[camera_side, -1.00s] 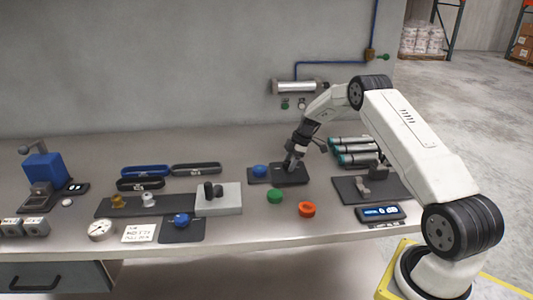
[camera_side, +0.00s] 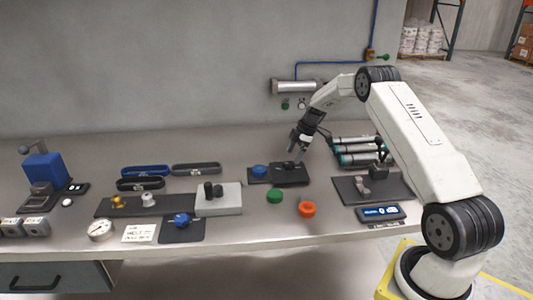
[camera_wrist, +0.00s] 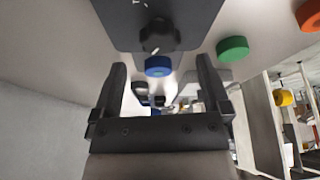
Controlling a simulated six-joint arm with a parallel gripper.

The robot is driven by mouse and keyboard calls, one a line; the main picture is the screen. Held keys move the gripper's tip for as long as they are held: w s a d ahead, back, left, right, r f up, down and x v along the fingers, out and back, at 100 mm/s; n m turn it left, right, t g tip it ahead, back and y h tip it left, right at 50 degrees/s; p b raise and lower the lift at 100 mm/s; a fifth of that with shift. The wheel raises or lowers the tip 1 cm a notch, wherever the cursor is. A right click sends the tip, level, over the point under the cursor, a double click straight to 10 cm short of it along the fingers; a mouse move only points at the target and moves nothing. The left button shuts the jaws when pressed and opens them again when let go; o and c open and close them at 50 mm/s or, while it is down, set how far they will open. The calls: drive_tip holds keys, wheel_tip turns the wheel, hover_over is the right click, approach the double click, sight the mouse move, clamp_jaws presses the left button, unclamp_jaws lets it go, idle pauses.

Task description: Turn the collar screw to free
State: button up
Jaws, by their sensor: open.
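A dark plate (camera_side: 294,180) lies on the bench in the side view, with a blue cap (camera_side: 259,171) at its left end. In the wrist view, a black lobed knob (camera_wrist: 159,37) with a white mark stands on the dark plate (camera_wrist: 190,15); it may be the collar screw, but I cannot be sure. The blue cap (camera_wrist: 158,66) is just below the knob in that view. My gripper (camera_side: 296,157) is open and empty above the plate. Its two fingers (camera_wrist: 161,72) are spread apart in the wrist view, and the knob lies beyond their tips.
Teal-ended cylinders (camera_side: 355,150) and a dark plate with grey blocks (camera_side: 350,190) are at the right. A grey block with black knobs (camera_side: 218,202) stands left. A display (camera_side: 381,212) sits near the front edge.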

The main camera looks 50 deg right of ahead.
drive_tip(key=shift+v, duration=1.9)
drive_tip(key=s+a+r+m+g+h, duration=0.1)
drive_tip(key=s+a+r+m, duration=0.15)
drive_tip(key=a, duration=0.75)
drive_tip(key=s+a+r+m+h, duration=0.1)
drive_tip(key=s+a+r+m, duration=0.2)
drive_tip(key=a, duration=0.7)
drive_tip(key=s+a+m+h, duration=0.1)
drive_tip(key=s+a+m, duration=0.4)
drive_tip(key=s+a, duration=0.7)
drive_tip(key=s+f, duration=0.1)
drive_tip(key=s, duration=0.3)
drive_tip(key=shift+t+h, duration=0.3)
drive_tip(key=shift+t, duration=0.1)
